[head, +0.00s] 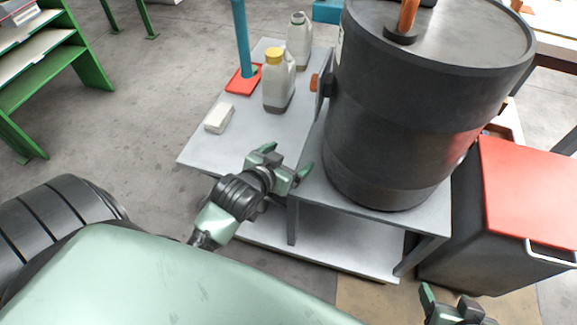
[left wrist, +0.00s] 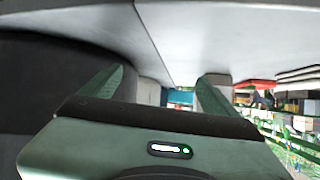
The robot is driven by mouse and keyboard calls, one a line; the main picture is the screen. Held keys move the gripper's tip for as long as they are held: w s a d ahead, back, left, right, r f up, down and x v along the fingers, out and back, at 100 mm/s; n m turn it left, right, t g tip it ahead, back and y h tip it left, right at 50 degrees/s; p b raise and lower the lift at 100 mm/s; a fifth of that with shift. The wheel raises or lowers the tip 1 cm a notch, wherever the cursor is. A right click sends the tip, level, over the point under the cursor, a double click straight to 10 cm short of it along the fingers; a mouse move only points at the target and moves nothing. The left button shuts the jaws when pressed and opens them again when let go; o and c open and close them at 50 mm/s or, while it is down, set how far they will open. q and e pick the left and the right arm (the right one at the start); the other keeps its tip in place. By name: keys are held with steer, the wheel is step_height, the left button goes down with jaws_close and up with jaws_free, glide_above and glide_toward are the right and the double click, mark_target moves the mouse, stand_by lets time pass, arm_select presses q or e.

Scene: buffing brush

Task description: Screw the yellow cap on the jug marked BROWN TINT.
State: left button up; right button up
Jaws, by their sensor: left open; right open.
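A whitish jug (head: 278,92) with a dark lower part stands upright on the grey bench. A yellow cap (head: 274,56) sits at its top; I cannot tell whether it is tight. A second similar jug (head: 299,42) with a pale top stands behind it. No marking is readable on either jug. My left gripper (head: 287,160) is open and empty near the front of the bench, in front of the jugs and apart from them. Its open fingers also show in the left wrist view (left wrist: 160,88). My right gripper (head: 455,303) is open at the bottom right, partly cut off.
A large black drum (head: 390,130) stands right of the jugs. A red tray (head: 240,84) with a blue post (head: 241,35) and a white block (head: 219,118) lie left of them. A red-lidded bin (head: 530,190) stands at right. The bench (head: 225,152) is clear before the jugs.

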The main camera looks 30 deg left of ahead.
arm_select(q)
steer(key=s+d+m+g, duration=0.1)
steer(key=s+d+g, duration=0.1)
steer(key=s+d, duration=0.2)
steer(key=s+d+f+g+h, duration=0.1)
steer(key=s+d, duration=0.3)
steer(key=s, duration=0.4)
steer(key=shift+s+f+m+g+h, duration=0.3)
steer(key=shift+m+g, duration=0.1)
steer(key=shift+g, duration=0.3)
